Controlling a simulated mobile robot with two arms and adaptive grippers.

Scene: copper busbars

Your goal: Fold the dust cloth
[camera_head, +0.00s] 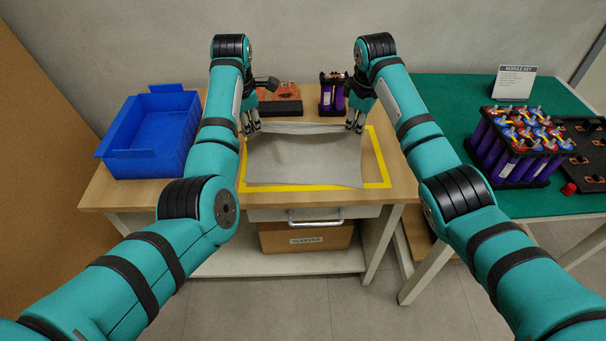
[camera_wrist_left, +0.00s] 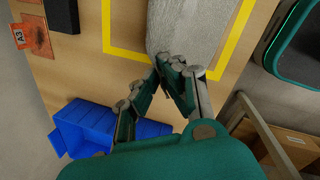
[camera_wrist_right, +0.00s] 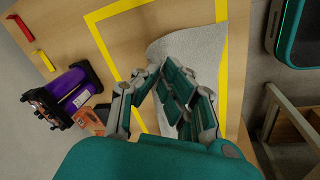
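The grey dust cloth (camera_head: 300,160) lies spread on the wooden table inside a yellow taped outline (camera_head: 377,160). Its far edge runs in a raised ridge between my grippers, and a soft bulge shows in its middle. My left gripper (camera_head: 252,128) is at the far left corner, its fingertips closed together on the cloth (camera_wrist_left: 190,30) in the left wrist view. My right gripper (camera_head: 354,127) is at the far right corner, its fingertips closed on the cloth (camera_wrist_right: 190,52) in the right wrist view. The fingers partly hide the pinched corners.
A blue bin (camera_head: 150,130) stands left of the cloth. A green-topped table (camera_head: 450,95) with a larger battery module (camera_head: 515,150) stands at right.

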